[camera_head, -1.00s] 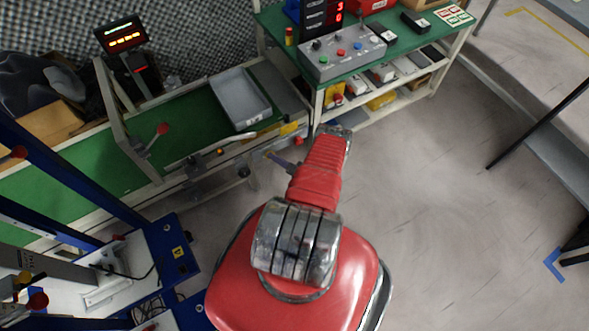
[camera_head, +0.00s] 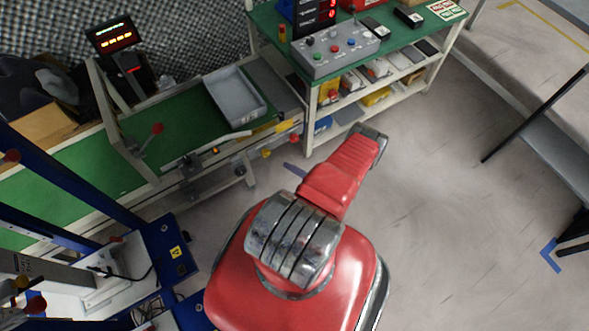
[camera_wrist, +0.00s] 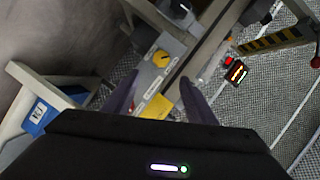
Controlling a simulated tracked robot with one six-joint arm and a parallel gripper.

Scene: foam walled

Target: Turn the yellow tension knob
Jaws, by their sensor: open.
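The yellow tension knob (camera_wrist: 161,58) is round with a dark mark and sits on a pale metal plate in the wrist view. My gripper (camera_wrist: 160,82) is open, with one dark purple finger on each side of the picture's middle. The knob shows beyond and between the fingertips, apart from them. A yellow label (camera_wrist: 158,107) is on the plate nearer to me. In the head view a small yellow round part (camera_head: 266,153) on the conveyor's front side looks like the knob. Only a purple finger of my gripper shows there; my red arm hides the rest.
The green conveyor (camera_head: 75,178) carries a grey tray (camera_head: 238,96). A green-topped bench (camera_head: 392,43) with a grey control box (camera_head: 334,50) stands at its right end. A red-tipped lever (camera_head: 157,129) rises from the conveyor's side.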

